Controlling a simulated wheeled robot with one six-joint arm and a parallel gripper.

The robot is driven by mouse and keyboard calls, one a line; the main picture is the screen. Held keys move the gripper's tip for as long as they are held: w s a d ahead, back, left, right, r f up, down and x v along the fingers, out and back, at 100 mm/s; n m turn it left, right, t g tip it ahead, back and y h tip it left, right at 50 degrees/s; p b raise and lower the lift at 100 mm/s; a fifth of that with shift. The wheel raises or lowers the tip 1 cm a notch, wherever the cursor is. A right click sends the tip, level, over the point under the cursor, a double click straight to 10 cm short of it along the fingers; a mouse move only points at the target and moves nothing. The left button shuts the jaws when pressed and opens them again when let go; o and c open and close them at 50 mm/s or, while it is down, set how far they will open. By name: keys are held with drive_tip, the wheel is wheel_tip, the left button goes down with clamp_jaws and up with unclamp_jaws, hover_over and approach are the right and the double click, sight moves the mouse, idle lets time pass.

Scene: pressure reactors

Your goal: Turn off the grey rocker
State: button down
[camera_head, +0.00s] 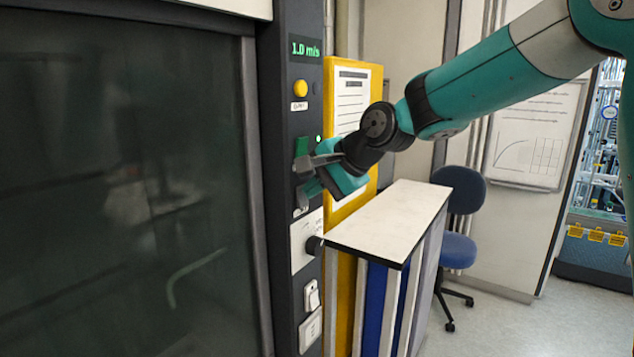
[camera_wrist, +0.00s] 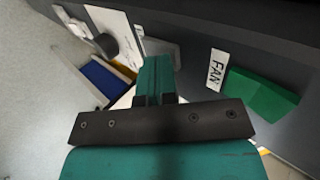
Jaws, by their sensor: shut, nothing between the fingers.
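The grey rocker (camera_head: 302,196) is on the dark control column, below the green rocker (camera_head: 302,147). It is partly hidden by my gripper. In the wrist view a grey piece that looks like this rocker (camera_wrist: 163,47) shows just beyond my fingertips, beside a small white label. My gripper (camera_head: 308,187) is shut and empty, its teal fingers together at the column face by the grey rocker. The closed fingers also show in the wrist view (camera_wrist: 155,68). I cannot tell whether they touch the rocker, nor which way it is tipped.
The green rocker has a "FAN" label (camera_wrist: 216,69). Above are a yellow button (camera_head: 300,88) and a display reading 1.0 m/s (camera_head: 305,48). Below are a dark knob (camera_head: 314,244) and a white switch (camera_head: 312,296). A white-topped cabinet (camera_head: 392,222) stands close to the right.

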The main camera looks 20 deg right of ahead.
drive_tip(key=shift+b, duration=0.4)
drive_tip(key=shift+r, duration=0.15)
drive_tip(key=shift+r+p, duration=0.7)
drive_tip(key=shift+p, duration=0.05)
drive_tip(key=b+v, duration=0.2)
drive_tip(key=v, duration=1.1)
drive_tip(key=shift+s+d+f, duration=0.1)
drive_tip(key=shift+s, duration=0.05)
